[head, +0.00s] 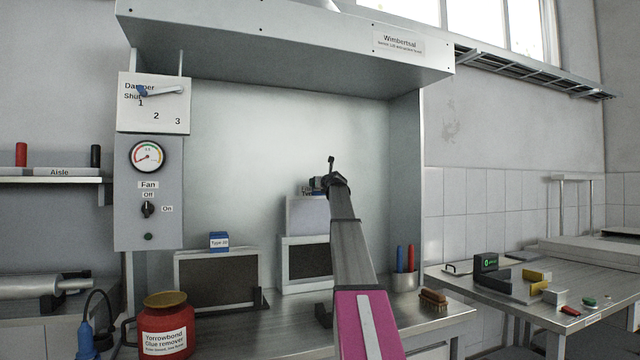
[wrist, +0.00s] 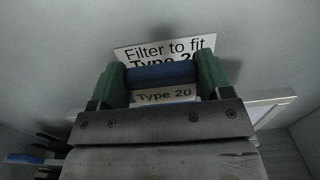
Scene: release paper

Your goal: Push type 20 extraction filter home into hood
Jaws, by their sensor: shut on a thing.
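My gripper (wrist: 160,80) has its two green fingers shut on the blue handle of the type 20 extraction filter (wrist: 163,74). A "Type 20" label shows just below the handle. Behind it in the wrist view is a white sign (wrist: 150,50) reading "Filter to fit Type 20", partly covered. In the head view my gripper (head: 322,184) is inside the hood (head: 250,130), in front of a grey upright panel (head: 300,215). Below the panel is a pale frame with dark mesh (head: 308,262). My arm hides its right part. How deep the filter sits cannot be told.
A red glue remover jar (head: 166,325) is at front left. A cup with pens (head: 405,281) and a brush (head: 433,299) are right of my arm. The fan panel (head: 148,190) is left.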

